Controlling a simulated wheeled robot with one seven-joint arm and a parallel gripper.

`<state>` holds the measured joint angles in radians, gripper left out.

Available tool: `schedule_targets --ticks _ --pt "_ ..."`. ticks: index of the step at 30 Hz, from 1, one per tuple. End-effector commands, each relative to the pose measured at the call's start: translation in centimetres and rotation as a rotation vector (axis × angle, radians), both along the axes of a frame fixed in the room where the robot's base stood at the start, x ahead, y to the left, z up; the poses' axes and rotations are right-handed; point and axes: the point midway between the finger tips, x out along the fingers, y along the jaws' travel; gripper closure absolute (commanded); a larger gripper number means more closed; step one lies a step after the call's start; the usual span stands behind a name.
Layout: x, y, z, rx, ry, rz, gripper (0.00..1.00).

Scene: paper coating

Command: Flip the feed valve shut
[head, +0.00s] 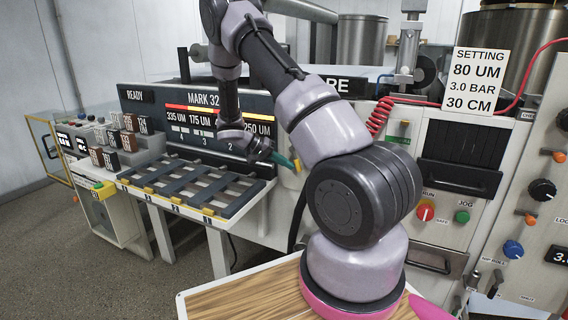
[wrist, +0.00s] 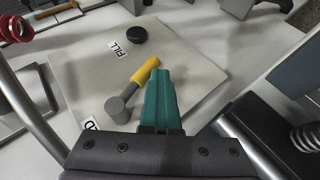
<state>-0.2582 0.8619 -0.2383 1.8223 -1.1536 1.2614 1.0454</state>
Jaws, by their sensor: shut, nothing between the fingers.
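The feed valve appears in the wrist view as a lever with a yellow grip (wrist: 145,72) and a grey stem running to a round grey hub (wrist: 117,110). It sits on a pale plate (wrist: 85,62), and the lever points up and right from the hub. My gripper (wrist: 160,72) has teal fingers shut together, with nothing between them, just right of the yellow grip. I cannot tell whether they touch it. In the head view my gripper (head: 287,162) is at the machine front, beside a small yellow bit of the lever (head: 297,165).
The plate carries a FILL label (wrist: 119,48), a black knob (wrist: 133,35) and a second label (wrist: 90,124) partly hidden by my gripper. A red coiled hose (wrist: 14,26) is at upper left. A slotted rack (head: 190,187) stands left of my arm.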

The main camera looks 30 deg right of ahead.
Motion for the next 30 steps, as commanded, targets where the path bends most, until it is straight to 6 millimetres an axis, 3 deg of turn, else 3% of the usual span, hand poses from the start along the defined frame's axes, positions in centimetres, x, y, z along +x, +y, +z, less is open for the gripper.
schedule_targets --ticks 24,30 --pt "-3.2 -2.5 0.5 -0.483 0.613 0.001 1.0" --pt "-3.7 -2.9 1.2 -0.499 0.637 -0.001 1.0"
